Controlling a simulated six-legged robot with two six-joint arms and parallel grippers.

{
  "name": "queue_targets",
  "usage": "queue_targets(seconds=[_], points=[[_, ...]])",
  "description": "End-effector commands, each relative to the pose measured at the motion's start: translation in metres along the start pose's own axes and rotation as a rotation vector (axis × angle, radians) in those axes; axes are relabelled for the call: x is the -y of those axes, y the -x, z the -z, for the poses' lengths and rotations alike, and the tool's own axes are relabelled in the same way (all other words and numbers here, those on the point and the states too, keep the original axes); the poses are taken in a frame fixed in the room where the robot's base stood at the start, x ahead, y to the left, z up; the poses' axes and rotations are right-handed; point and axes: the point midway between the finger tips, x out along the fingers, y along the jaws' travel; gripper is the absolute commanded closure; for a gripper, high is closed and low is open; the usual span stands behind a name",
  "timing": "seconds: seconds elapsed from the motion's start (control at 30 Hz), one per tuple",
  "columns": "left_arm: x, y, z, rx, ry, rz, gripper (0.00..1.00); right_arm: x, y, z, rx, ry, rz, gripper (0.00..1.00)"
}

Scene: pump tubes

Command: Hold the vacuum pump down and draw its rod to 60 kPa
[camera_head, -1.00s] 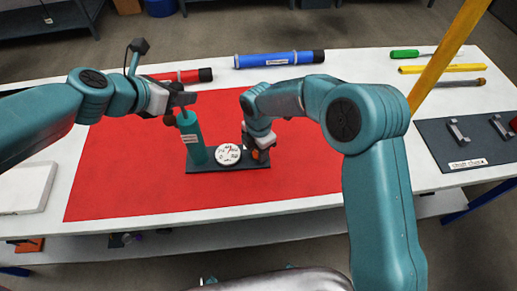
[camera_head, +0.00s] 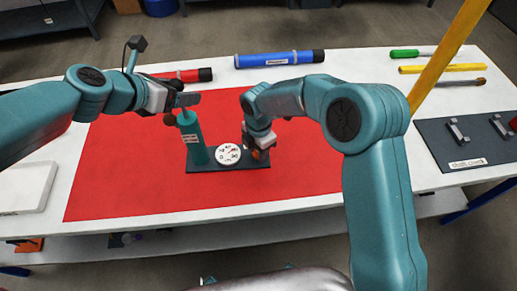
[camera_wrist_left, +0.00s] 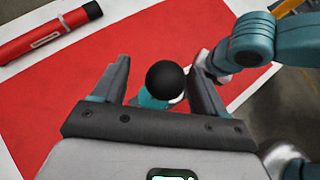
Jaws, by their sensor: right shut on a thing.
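The vacuum pump's teal cylinder (camera_head: 195,143) stands upright on a dark base plate (camera_head: 230,167) on a red mat. A round white gauge (camera_head: 228,154) sits beside it; I cannot read its value. My left gripper (camera_head: 179,108) is at the cylinder's top. In the left wrist view, its two fingers (camera_wrist_left: 160,85) are open on either side of the rod's black ball knob (camera_wrist_left: 167,77), with gaps on both sides. My right gripper (camera_head: 260,150) is low at the base's right end, shut on an orange part there. Its fingertips are mostly hidden.
A red tube (camera_head: 190,76) and a blue tube (camera_head: 280,59) lie behind the mat. A green-handled tool (camera_head: 405,54) and yellow bar (camera_head: 440,68) lie at the back right. A dark clamp board (camera_head: 470,150) is at right. The red mat's front is clear.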

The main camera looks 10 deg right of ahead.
Motion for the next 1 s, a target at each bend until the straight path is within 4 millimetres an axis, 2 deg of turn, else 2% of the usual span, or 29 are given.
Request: queue_targets(seconds=[0.27, 0.8, 1.0], points=[[0.0, 0.006, -0.001, 0.002, -0.001, 0.0, 0.28, 0.0, 0.0, 0.0, 0.001, 0.002, 0.0, 1.0], [0.0, 0.066, -0.001, 0.002, -0.001, 0.0, 0.28, -0.001, 0.0, 0.001, 0.0, 0.001, -0.002, 1.0], [0.001, 0.079, 0.0, 0.0, -0.002, 0.002, 0.28, -0.001, 0.001, 0.001, 0.0, 0.001, -0.003, 1.0]])
